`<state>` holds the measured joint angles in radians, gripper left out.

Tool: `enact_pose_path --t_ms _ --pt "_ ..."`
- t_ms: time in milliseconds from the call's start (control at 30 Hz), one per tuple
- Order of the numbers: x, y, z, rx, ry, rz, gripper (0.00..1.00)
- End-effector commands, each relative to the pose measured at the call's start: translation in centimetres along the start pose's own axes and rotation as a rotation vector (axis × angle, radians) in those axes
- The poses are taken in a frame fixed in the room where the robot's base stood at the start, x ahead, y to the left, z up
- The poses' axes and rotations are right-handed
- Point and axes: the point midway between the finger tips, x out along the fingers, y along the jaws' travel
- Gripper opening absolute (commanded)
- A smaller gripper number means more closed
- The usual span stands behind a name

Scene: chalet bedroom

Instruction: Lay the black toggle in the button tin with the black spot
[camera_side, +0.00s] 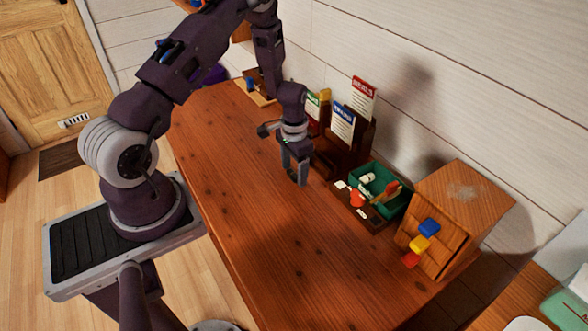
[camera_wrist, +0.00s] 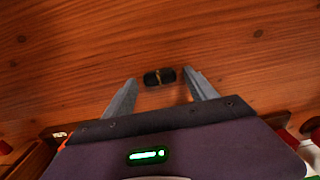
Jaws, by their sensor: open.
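The black toggle (camera_wrist: 159,77) lies on the wooden table in the wrist view. It is a small dark piece with a tan band around its middle. My gripper (camera_wrist: 160,82) is open, with one finger on each side of the toggle and gaps visible between them. In the side view my gripper (camera_side: 298,180) points down close to the tabletop, and I cannot make out the toggle there. I cannot pick out a button tin with a black spot in either view.
Right of my gripper stand a green box (camera_side: 398,207) and a dark tray (camera_side: 374,222) with small red and white pieces. A wooden cabinet (camera_side: 470,200) bears blue, yellow and red pieces. Upright cards (camera_side: 343,124) stand behind. The table's front (camera_side: 290,250) is clear.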

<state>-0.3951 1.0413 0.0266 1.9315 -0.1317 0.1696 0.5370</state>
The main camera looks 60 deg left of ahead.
Motion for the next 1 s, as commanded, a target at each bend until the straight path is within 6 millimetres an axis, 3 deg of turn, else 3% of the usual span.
enact_pose_path --t_ms 167,500,700,767,867,1000 --pt "-2.3 -0.1 -0.2 0.0 0.005 -0.002 0.66" --pt "-10.6 0.0 -0.1 0.0 0.004 -0.002 0.66" --pt "-13.5 0.5 -0.1 0.002 0.015 -0.004 0.66" --pt "-16.1 1.5 0.0 0.003 0.044 -0.01 0.66" --pt "-22.6 4.7 1.3 0.005 0.123 -0.021 0.66" --pt "-31.1 9.8 6.8 0.01 0.251 -0.027 0.66"
